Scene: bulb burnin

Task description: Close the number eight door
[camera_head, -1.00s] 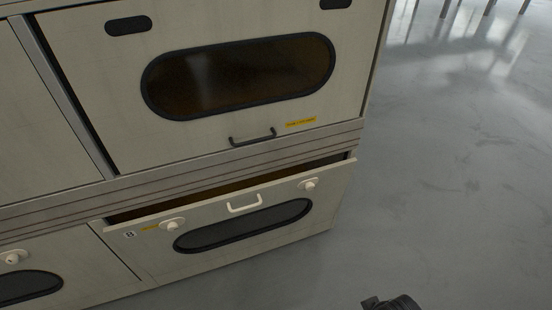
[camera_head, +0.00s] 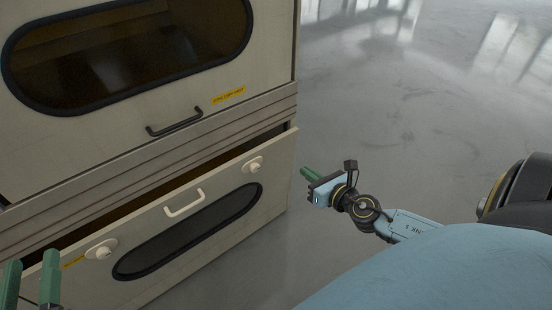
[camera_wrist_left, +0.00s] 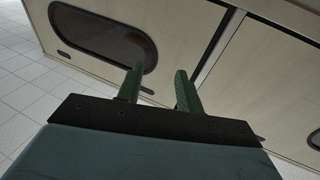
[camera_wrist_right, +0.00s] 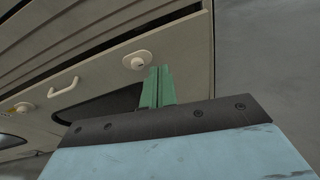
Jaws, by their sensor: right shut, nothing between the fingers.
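The number eight door (camera_head: 215,205) is the lower flap with a dark oval window (camera_head: 190,232), a white handle (camera_head: 184,203) and two round white latches, the right one (camera_head: 253,165) and the left one (camera_head: 101,250). It is tilted outward, with a dark gap along its top edge. My right gripper (camera_head: 306,174) is shut and empty, just right of the door's right end. In the right wrist view its fingers (camera_wrist_right: 158,85) appear in front of the door near the right latch. My left gripper (camera_head: 33,283) is open and empty at the lower left.
Above is a closed upper door (camera_head: 190,60) with a dark handle (camera_head: 174,122) and a large oval window. Slatted trim (camera_head: 150,160) separates the two. Open grey floor (camera_head: 400,120) lies to the right of the cabinet.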

